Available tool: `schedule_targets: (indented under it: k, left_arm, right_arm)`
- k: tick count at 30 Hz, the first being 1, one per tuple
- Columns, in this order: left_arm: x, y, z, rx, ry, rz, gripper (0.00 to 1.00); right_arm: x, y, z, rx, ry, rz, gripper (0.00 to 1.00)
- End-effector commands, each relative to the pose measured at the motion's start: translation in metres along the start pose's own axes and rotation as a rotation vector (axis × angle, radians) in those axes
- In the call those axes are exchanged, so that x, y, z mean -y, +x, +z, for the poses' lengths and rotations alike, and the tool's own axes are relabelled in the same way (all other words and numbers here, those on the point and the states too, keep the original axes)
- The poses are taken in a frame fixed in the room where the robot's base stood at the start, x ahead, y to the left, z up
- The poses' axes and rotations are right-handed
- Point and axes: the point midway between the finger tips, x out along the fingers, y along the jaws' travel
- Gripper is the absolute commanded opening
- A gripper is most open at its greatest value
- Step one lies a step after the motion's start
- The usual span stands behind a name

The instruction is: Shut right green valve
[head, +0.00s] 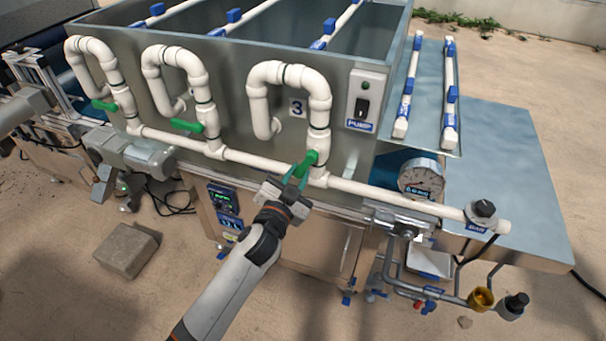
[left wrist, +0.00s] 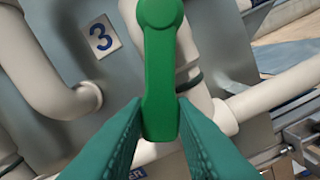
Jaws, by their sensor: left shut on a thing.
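The right green valve (head: 311,157) sits at the foot of the rightmost white pipe loop, beside the number 3 plate. Its green handle slants down and left towards my gripper; it also fills the upper middle of the left wrist view (left wrist: 159,60). My left gripper (head: 295,178) is shut on the near end of this handle. In the left wrist view its green, ridged fingers (left wrist: 160,118) flank the handle's lower end. My right gripper is not in view.
The middle green valve (head: 187,126) and left green valve (head: 104,105) have handles pointing left. A white horizontal pipe (head: 385,191) runs just below the valves. A pressure gauge (head: 420,177) and a pump switch (head: 362,105) are to the right. A stone block (head: 127,250) lies on the ground.

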Motion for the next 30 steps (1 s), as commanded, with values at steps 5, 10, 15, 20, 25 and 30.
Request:
schedule_targets:
  k: [5, 10, 15, 20, 25, 30]
  left_arm:
    - [-0.013, 0.000, 0.003, -0.001, 0.171, 0.000, 0.00]
    - [-0.022, 0.000, 0.006, -0.001, 0.332, 0.000, 0.00]
    - [-0.031, 0.000, 0.010, -0.001, 0.495, -0.001, 0.00]
    - [-0.039, 0.000, 0.015, -0.001, 0.646, 0.000, 0.00]
    - [-0.046, 0.000, 0.021, 0.000, 0.797, -0.001, 0.00]
    - [-0.051, 0.000, 0.026, 0.000, 0.923, -0.001, 0.00]
  right_arm:
    - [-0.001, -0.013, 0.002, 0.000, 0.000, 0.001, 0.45]
    - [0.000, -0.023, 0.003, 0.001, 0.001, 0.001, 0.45]
    - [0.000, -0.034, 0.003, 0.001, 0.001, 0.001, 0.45]
    - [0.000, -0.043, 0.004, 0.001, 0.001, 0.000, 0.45]
    - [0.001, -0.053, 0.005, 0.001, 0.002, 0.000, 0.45]
    - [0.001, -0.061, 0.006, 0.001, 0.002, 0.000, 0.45]
